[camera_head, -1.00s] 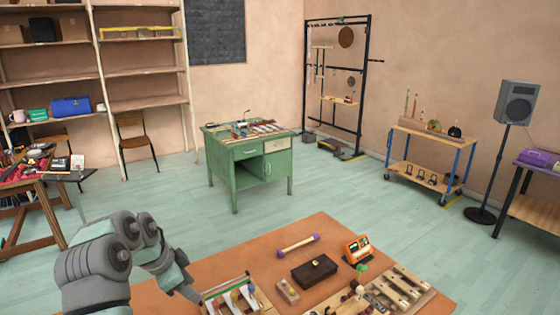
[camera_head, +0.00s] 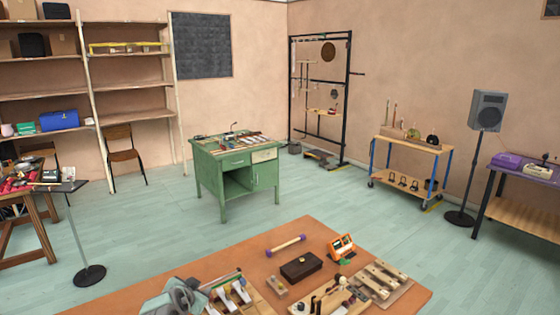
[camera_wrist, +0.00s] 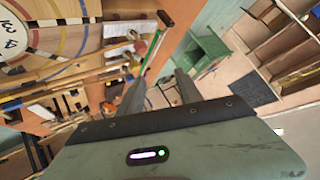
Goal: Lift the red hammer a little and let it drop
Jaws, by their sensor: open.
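A wooden rack with a row of small coloured hammers (camera_head: 232,292) stands at the front edge of the orange-brown table, low in the head view. I cannot pick out the red hammer there; my arm (camera_head: 178,298) covers part of the rack's left side. In the wrist view my gripper (camera_wrist: 158,78) has its two dark fingers spread apart, with nothing clearly held between them. The wrist view is steeply tilted, and no red hammer can be told for certain in it.
On the table (camera_head: 225,257), a purple-ended stick (camera_head: 285,246), a dark box (camera_head: 301,265), an orange device (camera_head: 342,247) and wooden bars (camera_head: 382,283) lie right of the rack. A green workbench (camera_head: 237,170) stands beyond, with open floor around it.

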